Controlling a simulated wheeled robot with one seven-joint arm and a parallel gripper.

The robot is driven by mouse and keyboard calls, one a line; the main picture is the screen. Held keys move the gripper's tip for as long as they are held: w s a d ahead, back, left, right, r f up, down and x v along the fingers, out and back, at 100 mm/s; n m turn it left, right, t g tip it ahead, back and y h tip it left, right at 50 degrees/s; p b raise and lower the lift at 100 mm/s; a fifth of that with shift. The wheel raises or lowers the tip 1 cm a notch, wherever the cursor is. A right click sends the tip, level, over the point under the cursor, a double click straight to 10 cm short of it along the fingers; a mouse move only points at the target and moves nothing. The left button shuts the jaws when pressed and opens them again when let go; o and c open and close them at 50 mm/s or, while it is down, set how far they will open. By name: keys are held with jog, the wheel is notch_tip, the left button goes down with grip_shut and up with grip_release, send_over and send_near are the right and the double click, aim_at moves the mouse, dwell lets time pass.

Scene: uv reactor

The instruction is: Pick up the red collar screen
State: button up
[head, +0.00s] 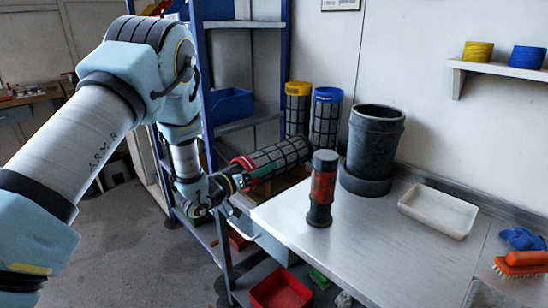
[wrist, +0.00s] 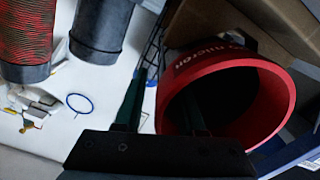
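The red collar screen (head: 278,157) is a dark grid-patterned cylinder with a red collar. It lies on its side at the table's left end, its collar toward my gripper (head: 236,176). In the wrist view the red collar (wrist: 274,88) shows as a wide ring facing the camera, with a dark hollow inside. My gripper (wrist: 165,88) has its two dark green fingers apart. One finger is outside the collar's left edge and the other reaches in front of or into the hollow. The collar wall shows between them, with no clear contact on both sides.
Yellow-collared (head: 298,104) and blue-collared (head: 326,117) screens stand behind. A red-and-black cylinder (head: 322,188) and a dark bucket (head: 375,143) stand to the right on the metal table (head: 350,235). A blue shelf rack (head: 207,100) stands close to my arm. A brown box (wrist: 280,22) borders the collar.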

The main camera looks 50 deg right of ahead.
jog(key=shift+d, duration=0.8)
jog(key=shift+c, duration=0.2)
grip_shut()
dwell(0.6)
